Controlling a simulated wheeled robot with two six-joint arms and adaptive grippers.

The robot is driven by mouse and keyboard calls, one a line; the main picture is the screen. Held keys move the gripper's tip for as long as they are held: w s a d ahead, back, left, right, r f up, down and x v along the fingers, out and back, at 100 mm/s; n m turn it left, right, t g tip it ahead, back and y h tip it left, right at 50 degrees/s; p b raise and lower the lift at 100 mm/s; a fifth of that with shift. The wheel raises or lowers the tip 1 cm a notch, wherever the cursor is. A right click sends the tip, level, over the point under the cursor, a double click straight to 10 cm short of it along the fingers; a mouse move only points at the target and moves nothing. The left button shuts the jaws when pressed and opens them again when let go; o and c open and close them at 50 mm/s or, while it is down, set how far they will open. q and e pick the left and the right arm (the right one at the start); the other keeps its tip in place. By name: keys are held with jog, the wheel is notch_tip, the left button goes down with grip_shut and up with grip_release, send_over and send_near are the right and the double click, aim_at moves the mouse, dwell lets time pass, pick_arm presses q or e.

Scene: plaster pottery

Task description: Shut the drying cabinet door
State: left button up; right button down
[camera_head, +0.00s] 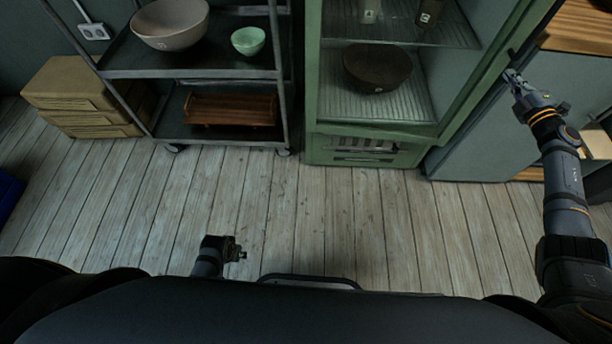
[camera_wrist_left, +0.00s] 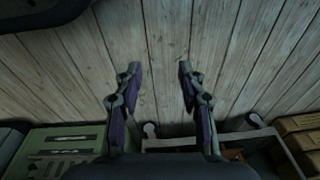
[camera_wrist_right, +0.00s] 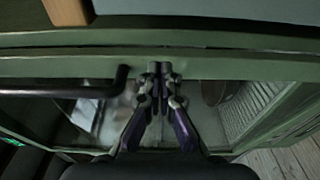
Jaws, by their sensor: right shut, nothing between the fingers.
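The green drying cabinet (camera_head: 325,145) stands at the back, right of centre. Its glazed door has a green frame (camera_wrist_right: 220,62) and a dark bar handle (camera_wrist_right: 60,93); the handle also shows in the head view (camera_head: 511,56). The door lies close along the cabinet's right post; I cannot tell whether a small gap remains. My right gripper (camera_head: 513,77) is shut and empty, its tips (camera_wrist_right: 160,68) at the door frame beside the handle's end. Contact is unclear. My left gripper (camera_head: 240,251) is low near my base; the left wrist view shows it open and empty (camera_wrist_left: 160,68).
A metal rack (camera_head: 190,74) with a grey bowl (camera_head: 170,28), a green bowl (camera_head: 248,41) and a wooden item (camera_head: 230,110) stands left of the cabinet. Boxes (camera_head: 75,95) are farther left. A dark bowl (camera_head: 377,67) sits inside the cabinet. The plank floor (camera_head: 330,215) ahead is clear.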

pick_arm(q)
jog(key=shift+w+d+r, duration=0.15)
jog(key=shift+w+r, duration=0.35)
jog(key=shift+r, duration=0.3)
pick_arm(e)
jog(key=shift+w+d, duration=0.1)
jog(key=shift+w, duration=0.7)
